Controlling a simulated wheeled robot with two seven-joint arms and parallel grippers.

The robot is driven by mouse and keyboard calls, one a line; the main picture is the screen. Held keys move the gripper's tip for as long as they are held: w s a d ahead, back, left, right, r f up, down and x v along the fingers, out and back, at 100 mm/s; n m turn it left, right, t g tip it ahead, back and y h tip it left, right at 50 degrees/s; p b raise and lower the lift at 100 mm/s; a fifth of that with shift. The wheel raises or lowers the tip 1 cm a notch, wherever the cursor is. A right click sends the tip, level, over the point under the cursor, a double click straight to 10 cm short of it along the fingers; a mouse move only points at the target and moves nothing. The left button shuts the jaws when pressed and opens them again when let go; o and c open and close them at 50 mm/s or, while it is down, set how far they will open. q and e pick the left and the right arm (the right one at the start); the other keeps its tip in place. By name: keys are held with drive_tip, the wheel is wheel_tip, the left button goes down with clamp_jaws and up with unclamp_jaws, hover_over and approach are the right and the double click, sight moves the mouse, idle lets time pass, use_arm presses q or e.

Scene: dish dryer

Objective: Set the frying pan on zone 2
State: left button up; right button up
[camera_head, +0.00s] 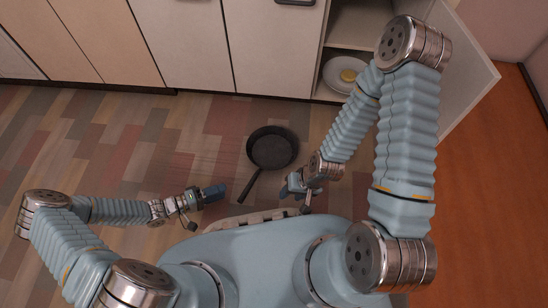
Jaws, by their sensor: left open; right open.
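The dark frying pan (273,148) shows in the head view over the wooden floor, in front of my base. Its handle points down and left toward me. I cannot tell whether it rests on the floor or is above it. My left gripper (214,193) is open and empty, left of the handle's end and apart from it in the picture. My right gripper (293,187) is open and empty, right of the handle and below the pan in the picture. No marked zone 2 can be made out in this view.
A cabinet at the top right stands open, with a white plate (340,75) holding something yellow on its shelf. Its open door (466,75) sticks out to the right. Closed cabinet doors (185,45) line the top. The floor (120,150) at left is clear.

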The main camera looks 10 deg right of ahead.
sight(252, 182)
use_arm(q)
drive_tip(key=x, duration=0.7)
drive_tip(key=shift+d+b, duration=0.3)
drive_tip(key=shift+b, duration=0.1)
drive_tip(key=x, duration=0.1)
drive_tip(key=b+x, duration=0.1)
drive_tip(key=x, duration=0.2)
drive_tip(key=shift+d+f, duration=0.15)
drive_tip(key=shift+f, duration=0.15)
drive_tip(key=shift+w+d+b, duration=0.2)
drive_tip(key=shift+d+b, duration=0.1)
drive_tip(key=shift+d, duration=0.2)
clamp_jaws()
